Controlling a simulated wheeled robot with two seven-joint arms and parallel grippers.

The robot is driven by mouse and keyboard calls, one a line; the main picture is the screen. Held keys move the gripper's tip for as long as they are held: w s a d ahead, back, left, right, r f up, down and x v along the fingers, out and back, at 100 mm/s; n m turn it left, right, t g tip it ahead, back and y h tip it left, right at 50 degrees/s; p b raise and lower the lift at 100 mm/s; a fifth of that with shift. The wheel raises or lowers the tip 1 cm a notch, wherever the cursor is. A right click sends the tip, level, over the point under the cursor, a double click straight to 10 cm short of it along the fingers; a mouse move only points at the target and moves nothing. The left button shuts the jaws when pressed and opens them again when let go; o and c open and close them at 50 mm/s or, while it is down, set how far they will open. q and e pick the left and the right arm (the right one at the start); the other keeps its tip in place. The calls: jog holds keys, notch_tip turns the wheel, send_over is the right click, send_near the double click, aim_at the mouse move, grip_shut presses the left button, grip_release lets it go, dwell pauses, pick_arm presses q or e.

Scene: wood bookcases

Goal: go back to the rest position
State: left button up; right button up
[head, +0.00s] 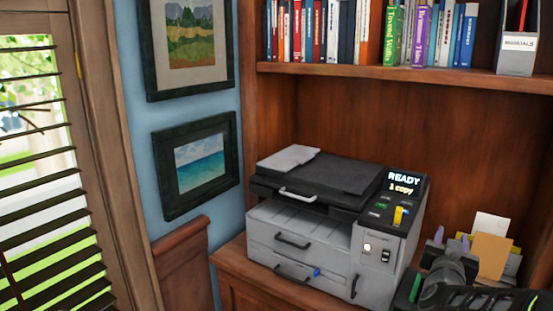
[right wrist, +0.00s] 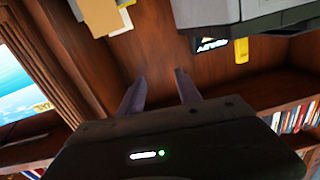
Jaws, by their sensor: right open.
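My right gripper (head: 452,240) is at the lower right of the head view, just right of the grey printer (head: 300,245) and in front of the paper holder. In the right wrist view its two purple-grey fingers (right wrist: 160,90) stand apart with nothing between them, so it is open and empty. That view is turned over, with the printer (right wrist: 285,20) at the top right. My left gripper is in neither view.
The printer's display (head: 402,183) reads "READY 1 copy". A paper holder with a tan envelope (head: 491,255) stands to its right. A shelf (head: 400,75) of books and a manuals box (head: 517,55) is above. A blinded window (head: 40,180) is at left.

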jog(key=w+a+f+n+g+y, duration=0.1)
jog(key=w+a+f+n+y, duration=0.15)
jog(key=a+f+y, duration=0.75)
jog(key=s+a+f+n+g, duration=0.1)
jog(key=s+a+f+g, duration=0.15)
jog(key=a+f, duration=0.55)
jog(key=s+a+f+n+g, duration=0.1)
jog(key=s+a+f, duration=0.35)
jog(key=f, duration=0.65)
jog(key=s+a+f+g+y, duration=0.1)
jog(key=s+a+f+g, duration=0.2)
jog(key=s, duration=0.6)
jog(key=s+a+f+n+g+y, duration=0.1)
jog(key=s+a+f+g, duration=0.2)
jog(key=s+a+f, duration=0.5)
jog(key=s+a+f+g+y, duration=0.2)
jog(key=s+a+f, duration=0.3)
jog(key=s+f, duration=0.3)
jog(key=s+g, duration=0.1)
jog(key=s, duration=0.2)
jog(key=shift+s+a+f+n, duration=0.2)
jog(key=shift+a+f+n, duration=0.05)
jog(key=shift+f+n, duration=0.1)
